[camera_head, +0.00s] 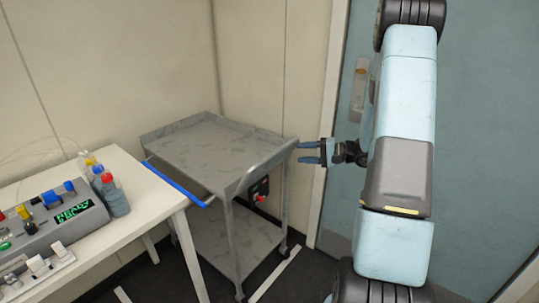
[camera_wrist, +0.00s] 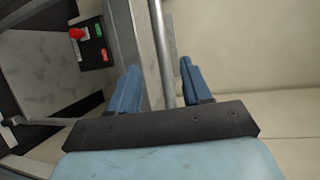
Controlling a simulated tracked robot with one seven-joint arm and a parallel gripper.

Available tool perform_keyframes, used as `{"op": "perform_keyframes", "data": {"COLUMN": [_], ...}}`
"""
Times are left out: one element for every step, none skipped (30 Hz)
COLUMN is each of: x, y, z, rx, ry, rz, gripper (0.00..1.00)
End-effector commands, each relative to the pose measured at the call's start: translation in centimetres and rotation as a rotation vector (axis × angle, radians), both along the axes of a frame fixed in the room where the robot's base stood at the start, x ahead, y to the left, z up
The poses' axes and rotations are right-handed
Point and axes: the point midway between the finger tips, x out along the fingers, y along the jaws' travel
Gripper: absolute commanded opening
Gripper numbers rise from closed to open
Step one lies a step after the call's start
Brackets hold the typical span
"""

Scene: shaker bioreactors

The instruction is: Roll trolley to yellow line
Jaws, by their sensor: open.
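The grey two-shelf trolley (camera_head: 205,150) stands against the cream wall, with a blue handle (camera_head: 180,184) on its left side. My gripper (camera_head: 305,152) is at the trolley's right end, beside its raised top edge. In the wrist view, my open fingers (camera_wrist: 158,66) lie on either side of a grey metal bar (camera_wrist: 164,50); I cannot tell whether they touch it. A dark box with a red button (camera_wrist: 77,33) is left of the fingers. No clearly yellow line shows; a pale line (camera_head: 275,275) lies on the dark floor by the trolley's right wheels.
A white table (camera_head: 140,205) stands close to the trolley's left side, bearing small bottles (camera_head: 108,188) and a control panel (camera_head: 50,225). A blue-green door (camera_head: 485,130) is behind my arm at right. Another pale strip (camera_head: 122,295) shows on the floor beneath the table.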

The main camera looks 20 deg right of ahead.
Motion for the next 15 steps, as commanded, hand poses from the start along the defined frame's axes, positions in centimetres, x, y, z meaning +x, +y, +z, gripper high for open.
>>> {"op": "perform_keyframes", "data": {"x": [0.3,0.5,0.8,1.0,1.3,1.6,1.9,2.2,2.5,2.8,3.1,3.4,3.7,4.0,4.3], "y": [0.6,1.0,1.5,2.0,2.4,3.0,3.4,3.9,4.5,4.9,5.4,6.0,6.4,6.8,7.4], "z": [-0.1,-0.2,-0.3,-0.4,-0.5,-0.6,-0.7,-0.8,-1.0,-1.1,-1.1,-1.3,-1.4,-1.4,-1.6], "rx": [0.0,0.0,0.0,0.0,0.0,0.0,0.0,-0.001,0.0,-0.001,0.0,0.001,0.0,-0.001,0.0], "ry": [0.0,0.001,0.001,0.001,0.001,0.001,0.001,0.002,0.002,0.002,0.002,0.002,0.002,0.002,0.002], "rz": [0.003,0.004,0.005,0.005,0.005,0.005,0.005,0.005,0.005,0.004,0.004,0.006,0.005,0.004,0.005], "gripper": [0.48,0.48,0.48,0.48,0.48,0.48,0.48,0.48,0.48,0.48,0.48,0.48,0.48,0.48,0.48]}}
